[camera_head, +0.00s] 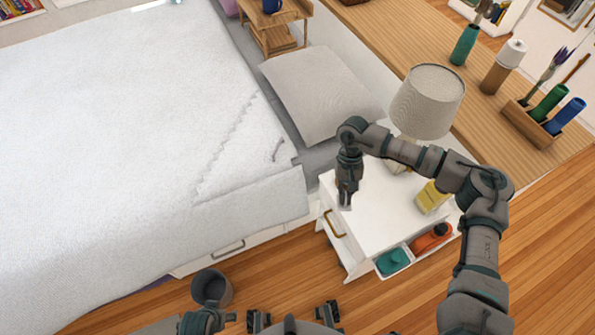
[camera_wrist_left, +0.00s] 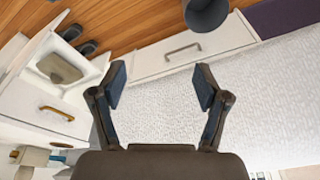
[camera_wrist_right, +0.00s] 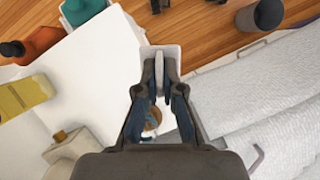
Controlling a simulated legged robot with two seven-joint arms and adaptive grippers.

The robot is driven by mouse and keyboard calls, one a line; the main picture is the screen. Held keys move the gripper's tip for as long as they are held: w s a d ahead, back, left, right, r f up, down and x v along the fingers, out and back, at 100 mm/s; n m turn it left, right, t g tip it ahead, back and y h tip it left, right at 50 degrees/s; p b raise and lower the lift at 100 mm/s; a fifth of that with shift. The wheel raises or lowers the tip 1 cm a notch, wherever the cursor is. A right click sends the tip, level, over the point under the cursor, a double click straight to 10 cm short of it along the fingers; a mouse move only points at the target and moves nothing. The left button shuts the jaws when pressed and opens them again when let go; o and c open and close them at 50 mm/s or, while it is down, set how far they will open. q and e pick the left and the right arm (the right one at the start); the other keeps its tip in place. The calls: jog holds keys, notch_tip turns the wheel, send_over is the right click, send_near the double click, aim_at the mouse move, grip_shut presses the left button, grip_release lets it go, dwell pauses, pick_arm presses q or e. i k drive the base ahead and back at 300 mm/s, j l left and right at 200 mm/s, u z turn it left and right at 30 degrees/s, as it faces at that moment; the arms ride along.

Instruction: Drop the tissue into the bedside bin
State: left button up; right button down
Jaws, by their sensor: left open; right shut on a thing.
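My right gripper (camera_head: 346,198) is shut on the white tissue (camera_wrist_right: 174,54), which shows at its fingertips in the right wrist view. It hangs above the front edge of the white nightstand (camera_head: 385,215). The dark grey bin (camera_head: 224,293) stands on the wooden floor beside the bed, lower left of the right gripper and apart from it. It also shows in the right wrist view (camera_wrist_right: 262,14) and at the top of the left wrist view (camera_wrist_left: 206,14). My left gripper (camera_wrist_left: 160,85) is open and empty.
The nightstand holds a lamp (camera_head: 428,100) and a yellow box (camera_head: 432,196). A teal item (camera_head: 394,262) and an orange bottle (camera_head: 432,238) lie at its right side. The white bed (camera_head: 120,130) fills the left. Floor is clear between nightstand and bin.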

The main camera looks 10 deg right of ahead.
aim_at(221, 291)
jog(key=k+l+u, duration=0.1)
jog(key=k+u, duration=0.65)
jog(key=k+j+u, duration=0.1)
jog(key=k+u, duration=0.25)
jog(key=i+l+u, duration=0.25)
jog(key=i+l, duration=0.5)
jog(key=i, duration=0.15)
